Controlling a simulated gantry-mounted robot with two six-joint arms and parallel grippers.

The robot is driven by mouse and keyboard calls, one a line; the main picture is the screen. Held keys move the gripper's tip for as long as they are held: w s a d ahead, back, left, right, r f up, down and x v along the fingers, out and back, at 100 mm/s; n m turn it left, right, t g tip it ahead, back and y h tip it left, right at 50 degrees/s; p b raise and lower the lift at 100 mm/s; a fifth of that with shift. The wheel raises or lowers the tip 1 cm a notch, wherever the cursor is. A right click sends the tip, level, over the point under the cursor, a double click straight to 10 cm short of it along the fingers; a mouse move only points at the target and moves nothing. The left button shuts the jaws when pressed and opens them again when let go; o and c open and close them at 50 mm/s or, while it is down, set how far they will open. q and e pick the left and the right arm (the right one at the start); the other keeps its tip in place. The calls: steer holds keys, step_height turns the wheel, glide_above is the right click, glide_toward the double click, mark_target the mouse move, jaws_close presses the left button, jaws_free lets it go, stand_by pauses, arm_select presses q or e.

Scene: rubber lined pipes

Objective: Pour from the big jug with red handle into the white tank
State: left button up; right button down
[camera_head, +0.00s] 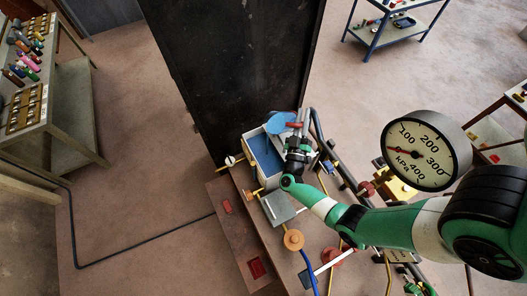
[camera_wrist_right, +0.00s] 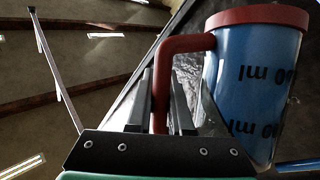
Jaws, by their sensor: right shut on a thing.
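The big jug is blue with a red rim and red handle and fills the right of the right wrist view (camera_wrist_right: 255,85). Its printed ml marks read upside down there. My right gripper (camera_wrist_right: 160,110) is shut on the red handle (camera_wrist_right: 185,45). In the head view the jug shows as a light blue round shape (camera_head: 279,123), beside my right gripper (camera_head: 295,128) and over the far right side of the white tank. The white tank (camera_head: 247,158) is an open box with blue inside. The jug's exact tilt and any stream are unclear. My left gripper is out of view.
A tall dark panel (camera_head: 240,65) stands behind the tank. A grey plate (camera_head: 281,206), valves and pipes lie in front, and a pressure gauge (camera_head: 425,152) is at right. A bench (camera_head: 72,110) with tools stands far left. Open floor lies between it and the tank.

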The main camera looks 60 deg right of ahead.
steer(key=shift+w+a+r+n+t+h+b, duration=0.15)
steer(key=shift+a+n+t+h+b, duration=0.3)
steer(key=shift+h+b, duration=0.75)
steer(key=shift+w+a+f+n+t+h+b, duration=0.1)
steer(key=shift+a+n+t+h+b, duration=0.35)
steer(key=shift+b, duration=1.35)
stand_by(2.8)
steer(key=s+d+f+m+g+y+p, duration=0.2)
steer(key=d+f+m+y+p, duration=0.4)
steer(key=y+p, duration=0.4)
steer(key=shift+s+d+f+m+g+y, duration=0.25)
steer(key=shift+s+d+m+g+y, duration=0.1)
steer(key=shift+d+y, duration=0.55)
